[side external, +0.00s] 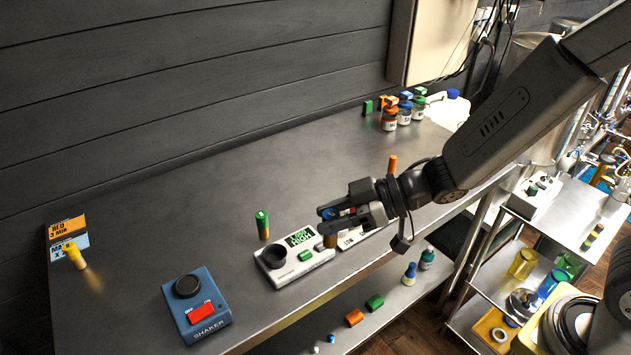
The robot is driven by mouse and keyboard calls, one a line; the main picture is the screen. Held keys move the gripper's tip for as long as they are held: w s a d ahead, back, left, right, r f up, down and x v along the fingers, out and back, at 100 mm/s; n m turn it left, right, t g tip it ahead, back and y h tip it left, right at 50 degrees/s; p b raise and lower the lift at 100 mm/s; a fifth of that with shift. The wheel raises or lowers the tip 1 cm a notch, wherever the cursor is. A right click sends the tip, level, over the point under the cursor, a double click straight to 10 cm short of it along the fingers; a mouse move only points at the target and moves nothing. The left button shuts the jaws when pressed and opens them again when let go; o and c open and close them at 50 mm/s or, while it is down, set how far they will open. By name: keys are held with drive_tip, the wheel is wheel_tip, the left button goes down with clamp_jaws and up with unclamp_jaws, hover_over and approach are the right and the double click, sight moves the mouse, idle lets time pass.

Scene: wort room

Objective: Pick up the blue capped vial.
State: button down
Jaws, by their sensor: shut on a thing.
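My gripper (324,220) reaches in from the right above the metal table, beside the white device with the round black well. It is shut on the blue capped vial (329,213). The blue top shows between the fingers, and a brownish part shows just below them. The fingers hide much of the vial. I cannot tell whether its bottom is clear of the surface.
A green vial (262,225) stands left of the white device (292,260). A yellow vial (75,256) stands by sign cards (68,238) at far left. A blue shaker (197,305) is at the front. An orange vial (392,164) and several jars (404,112) stand behind.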

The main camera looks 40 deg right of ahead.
drive_tip(key=shift+s+d+r, duration=0.25)
drive_tip(key=shift+s+r, duration=0.05)
drive_tip(key=shift+s, duration=0.35)
drive_tip(key=w+d+f+m+t+h, duration=0.3)
drive_tip(key=w+d, duration=0.3)
drive_tip(key=d, duration=0.4)
drive_tip(key=w+d+f+m+t+h, duration=0.2)
drive_tip(key=w+d+m+h, duration=0.3)
drive_tip(key=d, duration=0.6)
drive_tip(key=shift+w+f+m+t+h, duration=0.3)
drive_tip(key=shift+w+f+m+t, duration=0.15)
drive_tip(key=shift+w+f, duration=0.45)
drive_tip(key=shift+w, duration=0.1)
drive_tip(key=shift+a+f, duration=0.1)
drive_tip(key=shift+f, duration=2)
drive_tip(key=shift+f, duration=0.15)
drive_tip(key=shift+f, duration=1.65)
